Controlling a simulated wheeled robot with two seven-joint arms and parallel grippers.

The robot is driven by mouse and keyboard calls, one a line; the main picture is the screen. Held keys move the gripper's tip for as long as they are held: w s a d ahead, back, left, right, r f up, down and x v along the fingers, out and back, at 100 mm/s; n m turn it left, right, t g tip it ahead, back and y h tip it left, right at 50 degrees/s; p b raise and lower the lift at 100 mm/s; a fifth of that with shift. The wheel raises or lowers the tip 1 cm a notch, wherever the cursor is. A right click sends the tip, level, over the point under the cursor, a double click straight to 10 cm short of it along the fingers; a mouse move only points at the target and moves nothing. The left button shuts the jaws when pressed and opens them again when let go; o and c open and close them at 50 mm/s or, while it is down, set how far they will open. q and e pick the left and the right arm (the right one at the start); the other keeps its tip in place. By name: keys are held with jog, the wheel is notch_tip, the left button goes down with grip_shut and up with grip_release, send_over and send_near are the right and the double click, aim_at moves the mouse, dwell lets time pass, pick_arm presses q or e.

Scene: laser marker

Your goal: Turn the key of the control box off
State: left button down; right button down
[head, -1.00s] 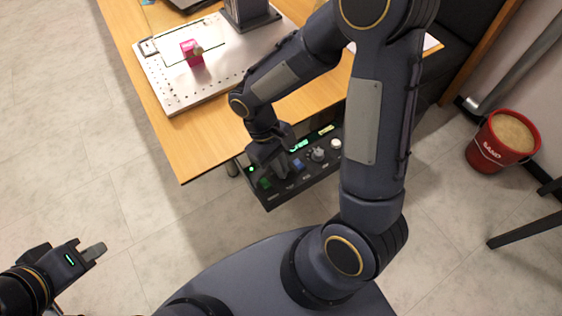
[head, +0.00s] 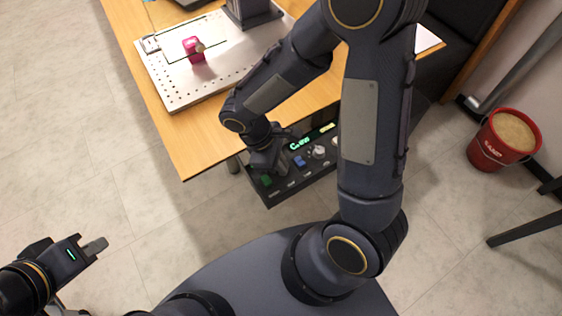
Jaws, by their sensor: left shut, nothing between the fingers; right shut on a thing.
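The control box (head: 312,176) is a dark panel below the table's front edge, with a lit green display (head: 299,144), a blue button (head: 299,161), a green button (head: 266,180) and a grey knob (head: 318,152). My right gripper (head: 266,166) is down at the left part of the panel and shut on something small. The key itself is hidden behind the gripper, so its angle cannot be seen. My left gripper (head: 95,246) is shut and empty over the floor at the lower left.
The wooden table (head: 187,143) carries a perforated metal plate (head: 182,94) with a pink object (head: 194,49) and a dark machine column (head: 245,14). A red sand bucket (head: 490,150) stands at the right. The floor at the left is clear.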

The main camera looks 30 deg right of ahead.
dwell(0.3)
jog(key=c, duration=1.6)
grip_release()
jog(key=p+v, duration=0.1)
jog(key=v, duration=0.7)
jog(key=s+d+r+m+t+y+p, duration=0.1)
jog(key=s+r+m+t+y+p, duration=0.1)
jog(key=r, duration=0.4)
jog(key=s+d+r+m+t+y+p, duration=0.2)
jog(key=s+r+m+t+y+p, duration=0.1)
jog(key=r, duration=0.4)
jog(key=s+d+r+m+t+y+p, duration=0.2)
jog(key=s+r+m+t+p, duration=0.1)
jog(key=s+r+m+p, duration=0.1)
jog(key=shift+s+d+r+m+t+p, duration=0.15)
jog(key=shift+r+m+p, duration=0.1)
jog(key=shift+r+m, duration=0.5)
jog(key=shift+s+a+r+m+t+p, duration=0.1)
jog(key=shift+r+m+t+p, duration=0.1)
jog(key=shift+r+m, duration=0.55)
